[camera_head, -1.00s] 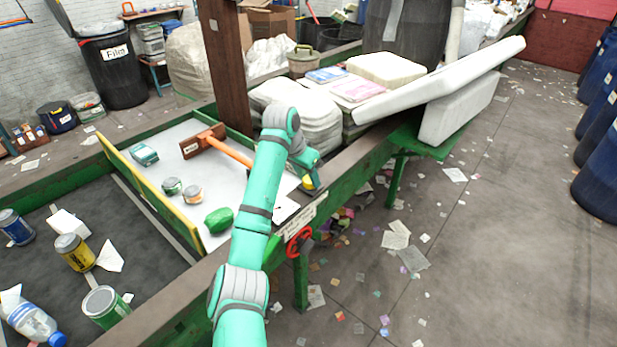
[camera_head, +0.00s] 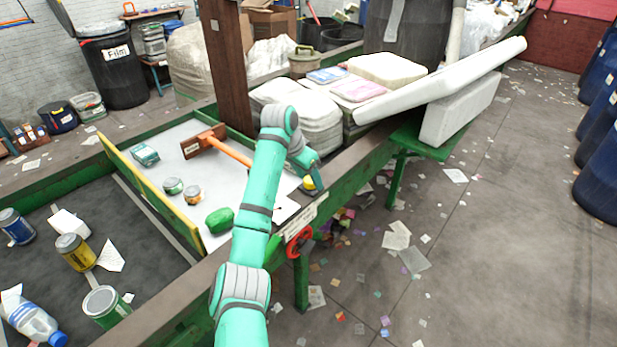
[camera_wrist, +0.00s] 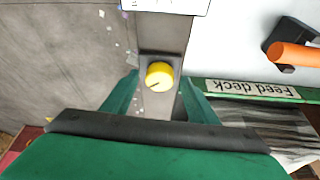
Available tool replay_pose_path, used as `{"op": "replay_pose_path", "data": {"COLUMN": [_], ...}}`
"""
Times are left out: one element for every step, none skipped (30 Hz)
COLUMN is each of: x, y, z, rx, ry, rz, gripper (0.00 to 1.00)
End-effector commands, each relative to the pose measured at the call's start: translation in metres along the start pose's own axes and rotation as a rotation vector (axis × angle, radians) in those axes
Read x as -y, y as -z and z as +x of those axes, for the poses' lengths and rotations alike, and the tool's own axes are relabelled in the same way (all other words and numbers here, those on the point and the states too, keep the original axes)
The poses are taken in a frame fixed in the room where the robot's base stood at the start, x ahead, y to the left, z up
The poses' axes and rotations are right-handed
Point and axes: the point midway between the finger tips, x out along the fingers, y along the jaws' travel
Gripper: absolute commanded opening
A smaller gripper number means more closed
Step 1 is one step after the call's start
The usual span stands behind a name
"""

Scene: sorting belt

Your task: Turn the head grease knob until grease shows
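The yellow round knob (camera_wrist: 159,76) has a dark pointer line and sits on a dark square plate on the grey beam. It also shows small in the head view (camera_head: 309,183), just under the end of my arm. In the wrist view my gripper (camera_wrist: 160,98) is open. One green finger is left of the knob and one right of it, with a gap on both sides. In the head view my fingers are too small to make out. No grease can be made out around the knob.
A "Feed deck" label (camera_wrist: 252,89) lies right of the knob. On the white deck are an orange-handled tool (camera_head: 228,152), cans (camera_head: 173,186) and a green lump (camera_head: 219,220). A red handwheel (camera_head: 299,242) is on the beam's side.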

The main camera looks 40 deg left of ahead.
Motion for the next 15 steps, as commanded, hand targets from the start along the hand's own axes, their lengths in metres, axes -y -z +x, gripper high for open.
{"op": "replay_pose_path", "data": {"x": [0.000,0.000,0.000,0.000,0.000,0.000,0.000,0.000,0.000,0.000,0.000,0.000,0.000,0.000,0.000], "y": [0.000,0.000,0.000,0.000,0.000,0.001,0.001,0.001,0.001,0.001,0.001,0.001,0.001,0.001,0.001], "z": [0.000,0.000,0.000,-0.001,-0.003,-0.006,-0.009,-0.012,-0.018,-0.023,-0.028,-0.036,-0.042,-0.048,-0.056], "rx": [0.000,0.000,0.000,0.000,0.000,-0.001,-0.001,-0.001,-0.002,-0.002,-0.002,-0.003,-0.003,-0.003,-0.002], "ry": [0.000,0.000,0.000,0.000,0.000,0.000,0.000,0.000,0.001,0.001,0.001,0.002,0.002,0.002,0.002], "rz": [0.000,0.000,0.000,0.001,0.001,0.001,0.001,0.001,0.001,0.001,0.001,0.001,0.001,0.001,0.002], "gripper": [0.54,0.54,0.54,0.54,0.54,0.54,0.54,0.54,0.54,0.54,0.54,0.54,0.54,0.54,0.54]}}
